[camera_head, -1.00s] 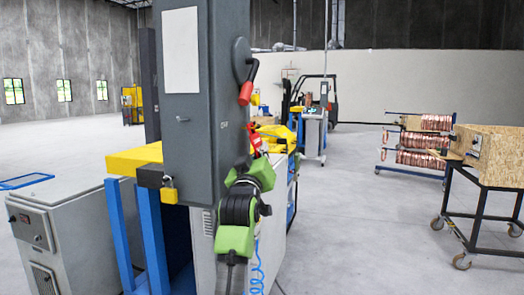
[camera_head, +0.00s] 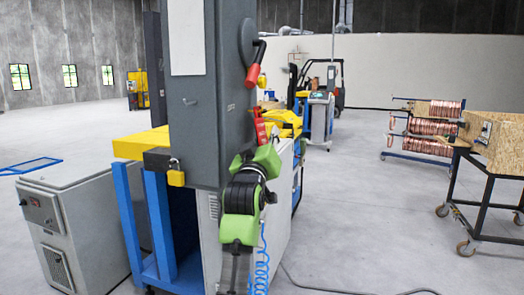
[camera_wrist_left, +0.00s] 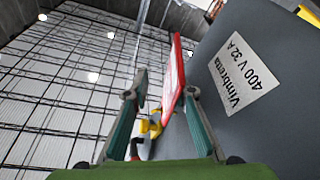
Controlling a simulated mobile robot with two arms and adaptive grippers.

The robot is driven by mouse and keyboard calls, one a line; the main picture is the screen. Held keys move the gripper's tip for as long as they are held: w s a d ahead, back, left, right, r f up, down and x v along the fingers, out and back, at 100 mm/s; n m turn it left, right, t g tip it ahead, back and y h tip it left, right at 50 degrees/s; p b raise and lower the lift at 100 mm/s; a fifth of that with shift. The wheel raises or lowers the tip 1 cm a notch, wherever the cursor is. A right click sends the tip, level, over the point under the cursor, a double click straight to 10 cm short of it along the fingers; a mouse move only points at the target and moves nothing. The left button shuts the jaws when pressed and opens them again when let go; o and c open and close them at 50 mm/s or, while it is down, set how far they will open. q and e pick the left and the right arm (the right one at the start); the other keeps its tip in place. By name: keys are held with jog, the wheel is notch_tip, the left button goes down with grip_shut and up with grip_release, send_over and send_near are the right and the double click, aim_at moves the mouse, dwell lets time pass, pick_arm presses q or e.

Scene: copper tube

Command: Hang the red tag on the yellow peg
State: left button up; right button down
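The red tag (camera_head: 260,128) is at the tip of my left gripper (camera_head: 262,146), beside the right edge of the grey cabinet (camera_head: 205,135). In the left wrist view the red tag (camera_wrist_left: 174,80) stands nearly edge-on between the fingers of my left gripper (camera_wrist_left: 163,85). The fingers lean inward and appear shut on it, though their contact is not clear. A small yellow thing (camera_head: 262,80) shows beside the cabinet's lever; I cannot tell whether it is the yellow peg. My right gripper is not in view.
The cabinet carries a red-tipped lever (camera_head: 253,75) and a white label (camera_wrist_left: 244,72). A yellow padlock (camera_head: 176,178) hangs at its left. A wooden box on a wheeled frame (camera_head: 495,140) and a copper coil rack (camera_head: 432,127) stand right. Floor between is mostly clear.

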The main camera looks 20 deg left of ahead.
pick_arm(q)
jog(key=v, duration=1.1)
jog(key=w+d+f+m+g+h, duration=0.1)
jog(key=w+d+f+m+g, duration=0.15)
jog(key=f, duration=1.25)
jog(key=w+d+f+m+g+h, duration=0.15)
jog(key=w+f, duration=0.25)
jog(key=f, duration=1.1)
jog(key=s+d+f+m+g, duration=0.1)
jog(key=s+f+g, duration=0.3)
jog(key=f, duration=1.1)
jog(key=s+d+f+m+g, duration=0.15)
jog(key=s+f, duration=0.45)
jog(key=f, duration=1)
jog(key=s+a+f+g, duration=0.3)
jog(key=s+f+g, duration=0.2)
jog(key=s+f, duration=1.7)
jog(key=s+a+f+g, duration=0.1)
jog(key=s+f, duration=0.3)
jog(key=s, duration=0.7)
jog(key=s+a+f+m+g, duration=0.1)
jog(key=s+a+f+g, duration=0.1)
jog(key=s, duration=0.9)
jog(key=s+a+f+m+g, duration=0.1)
jog(key=s+f, duration=0.5)
jog(key=s, duration=0.6)
jog(key=a+g, duration=0.1)
jog(key=a, duration=0.1)
jog(key=shift+a, duration=0.35)
